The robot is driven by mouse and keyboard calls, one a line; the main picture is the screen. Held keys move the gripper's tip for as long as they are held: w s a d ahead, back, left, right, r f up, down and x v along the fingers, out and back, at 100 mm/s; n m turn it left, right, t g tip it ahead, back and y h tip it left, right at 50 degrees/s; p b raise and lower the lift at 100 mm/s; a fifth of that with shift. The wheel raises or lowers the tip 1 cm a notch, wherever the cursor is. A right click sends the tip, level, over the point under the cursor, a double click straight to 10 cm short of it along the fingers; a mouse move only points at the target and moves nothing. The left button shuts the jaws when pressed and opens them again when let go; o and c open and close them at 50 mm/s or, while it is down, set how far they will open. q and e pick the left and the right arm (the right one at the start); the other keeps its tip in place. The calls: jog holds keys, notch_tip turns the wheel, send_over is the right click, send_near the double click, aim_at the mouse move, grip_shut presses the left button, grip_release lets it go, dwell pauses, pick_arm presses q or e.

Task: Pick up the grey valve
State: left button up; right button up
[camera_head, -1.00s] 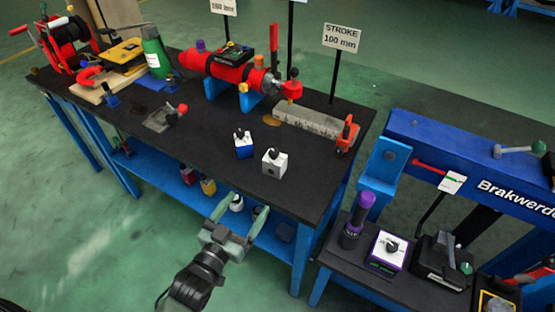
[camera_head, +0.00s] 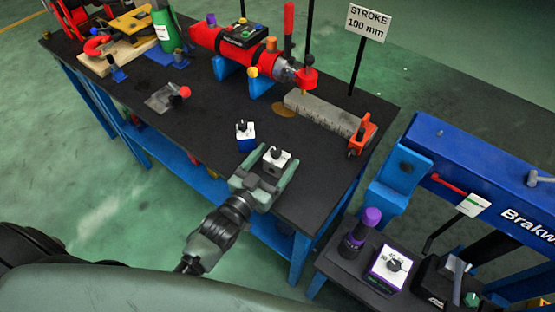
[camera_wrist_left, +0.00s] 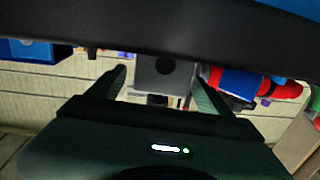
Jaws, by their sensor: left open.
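The grey valve (camera_head: 278,158) is a small light grey block with a black knob on top, standing near the front edge of the black table. My left gripper (camera_head: 272,168) is open at the front edge, its fingers reaching either side of the valve. In the left wrist view the valve (camera_wrist_left: 163,76) shows as a grey face with a dark round spot, between the open fingers (camera_wrist_left: 162,92). I cannot tell whether either finger touches it. My right gripper is not in view.
A blue-and-white valve (camera_head: 245,136) stands close to the left of the grey one. A red cylinder (camera_head: 232,46) on blue supports and a grey bar (camera_head: 322,113) lie behind. A lower bench with a purple-capped bottle (camera_head: 359,233) is at the right.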

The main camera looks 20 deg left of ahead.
pick_arm(q)
jog(key=x, duration=0.3)
jog(key=shift+w+d+p, duration=0.1)
jog(key=shift+w+p, duration=0.2)
jog(key=shift+w, duration=0.25)
grip_shut()
jog(key=shift+r, duration=0.1)
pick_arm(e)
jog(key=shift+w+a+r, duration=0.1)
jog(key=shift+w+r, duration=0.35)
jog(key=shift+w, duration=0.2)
pick_arm(q)
jog(key=shift+r, duration=0.1)
